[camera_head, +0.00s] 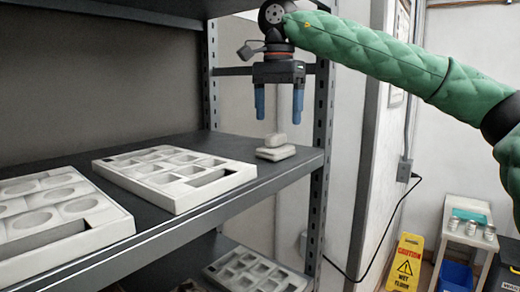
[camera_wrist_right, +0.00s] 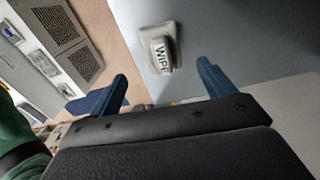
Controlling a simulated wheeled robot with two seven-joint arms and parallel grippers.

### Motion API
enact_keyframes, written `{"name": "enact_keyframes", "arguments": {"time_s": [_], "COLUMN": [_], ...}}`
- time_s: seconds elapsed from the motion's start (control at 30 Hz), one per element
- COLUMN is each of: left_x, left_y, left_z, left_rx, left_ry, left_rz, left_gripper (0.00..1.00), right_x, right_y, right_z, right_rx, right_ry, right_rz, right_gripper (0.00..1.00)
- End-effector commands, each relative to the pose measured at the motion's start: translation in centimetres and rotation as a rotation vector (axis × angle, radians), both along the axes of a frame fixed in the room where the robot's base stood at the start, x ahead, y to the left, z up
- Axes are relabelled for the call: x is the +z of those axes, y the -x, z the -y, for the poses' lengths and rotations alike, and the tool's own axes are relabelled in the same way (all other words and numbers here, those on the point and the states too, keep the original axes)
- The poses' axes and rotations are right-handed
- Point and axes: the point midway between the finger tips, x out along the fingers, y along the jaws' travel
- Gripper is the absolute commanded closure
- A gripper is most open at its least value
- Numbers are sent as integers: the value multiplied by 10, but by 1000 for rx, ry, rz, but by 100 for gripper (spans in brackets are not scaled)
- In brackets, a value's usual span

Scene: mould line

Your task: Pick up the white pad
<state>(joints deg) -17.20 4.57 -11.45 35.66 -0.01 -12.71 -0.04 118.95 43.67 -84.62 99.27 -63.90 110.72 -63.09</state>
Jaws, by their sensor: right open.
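The white pad (camera_head: 276,153) lies on the dark shelf near its right end, with a smaller raised block or handle on top. In the right wrist view the pad (camera_wrist_right: 160,50) shows the word "WIPE" and lies between and beyond the fingertips. My right gripper (camera_head: 278,112) points down above the pad, apart from it, with its two blue fingers open and empty. The fingers also show in the wrist view (camera_wrist_right: 162,72). My left gripper is not in view.
Two white mould trays, a middle one (camera_head: 172,192) and a left one (camera_head: 70,240), lie on the shelf (camera_head: 235,143) left of the pad. A perforated shelf upright (camera_head: 319,130) stands just right of it. A yellow caution sign (camera_head: 405,263) stands on the floor at right.

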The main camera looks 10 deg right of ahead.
Motion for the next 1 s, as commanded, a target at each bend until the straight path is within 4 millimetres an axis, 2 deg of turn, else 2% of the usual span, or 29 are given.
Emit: {"name": "enact_keyframes", "arguments": {"time_s": [0.37,0.6,0.73,0.97,1.0], "left_x": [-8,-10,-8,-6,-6], "left_y": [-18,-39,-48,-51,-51], "left_z": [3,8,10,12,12], "left_rx": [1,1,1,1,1], "left_ry": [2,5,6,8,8], "left_rz": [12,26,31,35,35], "left_gripper": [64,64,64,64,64], "right_x": [-36,-68,-76,-76,-76], "right_y": [-2,-4,-4,-4,-4], "right_z": [-1,-2,-2,-3,-3], "right_rx": [0,-1,0,0,0], "right_ry": [1,0,-1,-1,-1], "right_rz": [-1,0,0,0,0], "right_gripper": [18,18,18,18,22]}}
